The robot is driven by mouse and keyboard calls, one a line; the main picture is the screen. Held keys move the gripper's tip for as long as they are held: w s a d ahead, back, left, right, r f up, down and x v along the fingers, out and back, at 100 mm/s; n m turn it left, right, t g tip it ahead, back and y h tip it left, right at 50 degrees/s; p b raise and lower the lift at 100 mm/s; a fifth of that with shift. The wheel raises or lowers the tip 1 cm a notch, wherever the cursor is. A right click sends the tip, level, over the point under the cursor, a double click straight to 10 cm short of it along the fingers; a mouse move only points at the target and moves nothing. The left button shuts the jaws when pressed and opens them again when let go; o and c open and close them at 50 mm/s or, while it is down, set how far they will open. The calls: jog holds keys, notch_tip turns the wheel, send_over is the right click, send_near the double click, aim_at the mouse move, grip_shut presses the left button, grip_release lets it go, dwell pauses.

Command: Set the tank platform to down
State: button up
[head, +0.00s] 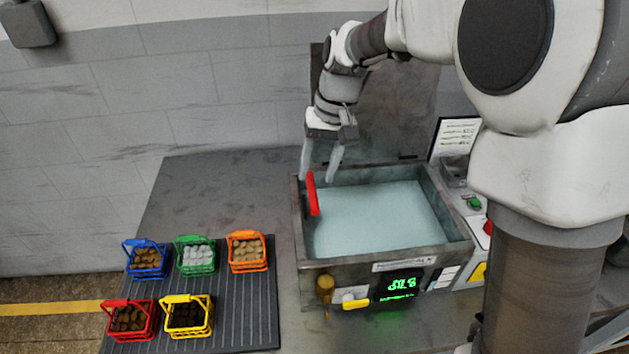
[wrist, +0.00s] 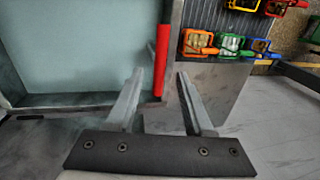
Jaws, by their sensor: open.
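The tank (head: 382,262) is a grey metal box with a pale blue surface inside (head: 375,215). A red handle (head: 313,200) stands at its left side, its upper end near my fingertips. In the wrist view the red handle (wrist: 162,55) runs down along the tank's edge, its lower end between my two fingers in the picture. My gripper (head: 317,179) is open and empty, pointing down over the tank's back left corner; it also shows in the wrist view (wrist: 160,76). I cannot tell whether a finger touches the handle.
Blue (head: 147,260), green (head: 195,256), orange (head: 247,252), red (head: 130,319) and yellow (head: 188,316) baskets with contents stand on a ribbed mat (head: 240,300) left of the tank. A green digital display (head: 400,285) is on the tank's front. A control panel (head: 478,225) stands at right.

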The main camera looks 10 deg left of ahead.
aim_at(313, 188)
jog(key=shift+s+a+f, duration=0.1)
jog(key=shift+a+f, duration=0.05)
jog(key=shift+f, duration=0.75)
jog(key=shift+a+f, duration=0.15)
jog(key=shift+f, duration=0.7)
grip_shut()
